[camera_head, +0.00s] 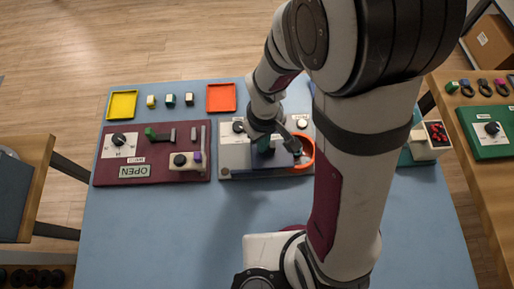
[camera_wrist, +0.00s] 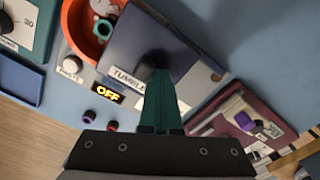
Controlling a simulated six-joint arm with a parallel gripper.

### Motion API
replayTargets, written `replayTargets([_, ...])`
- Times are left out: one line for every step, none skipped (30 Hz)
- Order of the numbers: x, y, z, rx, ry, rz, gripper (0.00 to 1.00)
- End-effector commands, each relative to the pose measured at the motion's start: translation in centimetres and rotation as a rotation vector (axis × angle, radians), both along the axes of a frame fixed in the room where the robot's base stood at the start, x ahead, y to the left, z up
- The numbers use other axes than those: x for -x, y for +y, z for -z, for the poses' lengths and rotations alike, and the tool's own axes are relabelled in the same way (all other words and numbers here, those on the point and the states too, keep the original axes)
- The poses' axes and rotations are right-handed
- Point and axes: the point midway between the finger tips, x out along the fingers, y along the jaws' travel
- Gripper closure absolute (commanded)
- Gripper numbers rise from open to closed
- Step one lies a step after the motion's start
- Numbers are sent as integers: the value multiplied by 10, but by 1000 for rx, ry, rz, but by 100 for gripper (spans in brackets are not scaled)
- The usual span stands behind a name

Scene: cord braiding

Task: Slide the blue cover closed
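The blue cover (camera_wrist: 188,62) is a flat slate-blue plate on the tumbler unit, beside a white label starting "TUMBLE". In the head view the grey-white tumbler unit (camera_head: 236,158) stands at the middle of the table, partly hidden by my arm. My gripper (camera_wrist: 157,72) is over the cover, its green fingers close together and pointing down at it. It also shows over the unit in the head view (camera_head: 265,146). A dark spot lies at the fingertips; I cannot tell whether they hold a knob there. An orange ring-shaped bowl (camera_wrist: 74,30) is beside the cover.
A maroon panel (camera_head: 112,172) with an OPEN sign, dial and levers lies left of the unit. Yellow (camera_head: 122,104) and orange (camera_head: 221,98) trays and small blocks are behind. An OFF display (camera_wrist: 108,93) sits near the cover. The front table is largely clear.

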Motion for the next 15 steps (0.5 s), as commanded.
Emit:
replayTargets([0, -2, 0, 1, 1, 1, 100])
replayTargets([0, -3, 0, 1, 1, 2, 100])
replayTargets([0, -4, 0, 1, 1, 3, 100])
replayTargets([0, -6, 0, 1, 1, 3, 100])
replayTargets([0, -7, 0, 0, 0, 3, 100])
replayTargets([0, -8, 0, 0, 0, 2, 100])
replayTargets([0, -9, 0, 0, 0, 1, 100])
replayTargets([0, -10, 0, 0, 0, 1, 100])
replayTargets([0, -11, 0, 0, 0, 1, 100])
replayTargets([0, -12, 0, 0, 0, 2, 100])
replayTargets([0, -14, 0, 0, 0, 2, 100])
replayTargets([0, -15, 0, 0, 0, 3, 100])
replayTargets([0, -16, 0, 0, 0, 2, 100])
replayTargets([0, -17, 0, 0, 0, 2, 100])
replayTargets([0, -18, 0, 0, 0, 1, 100])
